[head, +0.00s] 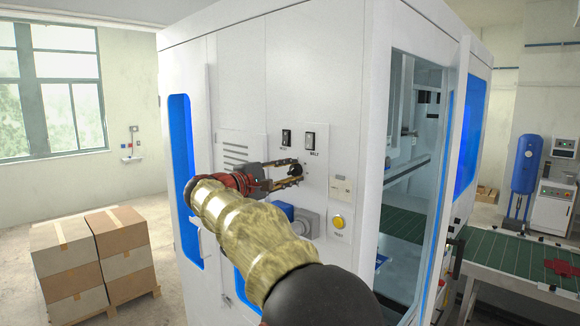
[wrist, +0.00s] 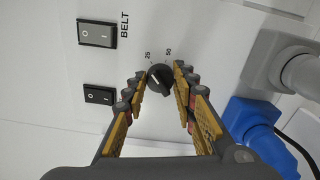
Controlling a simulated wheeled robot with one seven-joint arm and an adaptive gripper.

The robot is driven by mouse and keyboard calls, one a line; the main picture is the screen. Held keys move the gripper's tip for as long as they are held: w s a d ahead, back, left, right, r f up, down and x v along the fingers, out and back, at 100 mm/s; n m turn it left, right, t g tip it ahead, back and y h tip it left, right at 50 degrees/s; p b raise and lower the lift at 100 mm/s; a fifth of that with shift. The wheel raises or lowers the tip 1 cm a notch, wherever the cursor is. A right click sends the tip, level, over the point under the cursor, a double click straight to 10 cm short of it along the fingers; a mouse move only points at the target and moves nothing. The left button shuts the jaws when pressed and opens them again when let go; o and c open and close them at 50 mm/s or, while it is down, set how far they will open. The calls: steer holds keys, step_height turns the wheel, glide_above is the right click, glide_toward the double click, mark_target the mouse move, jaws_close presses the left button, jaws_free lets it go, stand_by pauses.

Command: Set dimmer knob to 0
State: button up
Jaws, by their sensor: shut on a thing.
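The dimmer knob (wrist: 160,78) is a small black round knob on the white panel, with the printed marks 25 and 50 beside it in the wrist view. It carries a light pointer line; the 0 mark is not visible. My gripper (wrist: 161,84) has its two fingers on either side of the knob, shut on it. In the head view my gripper (head: 297,172) reaches the machine's front panel, and its fingers mostly hide the knob there.
A blue plug (wrist: 250,116) and grey socket (wrist: 283,62) stick out nearby. A yellow button (head: 338,222) is lower right. Stacked cartons (head: 68,258) stand left.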

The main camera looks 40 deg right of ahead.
steer(key=n+p, duration=0.4)
steer(key=n, duration=0.1)
steer(key=shift+r+n, duration=0.15)
steer(key=shift+n, duration=0.15)
steer(key=n+p, duration=0.2)
steer(key=p, duration=0.1)
steer(key=shift+n, duration=0.4)
steer(key=shift+f+n+p, duration=0.2)
steer(key=shift+n+p, duration=0.35)
steer(key=shift+n, duration=0.05)
steer(key=shift+w+f, duration=0.1)
steer(key=o, duration=1.1)
steer(key=shift+o, duration=0.3)
steer(key=s+a, duration=0.1)
steer(key=a, duration=1.1)
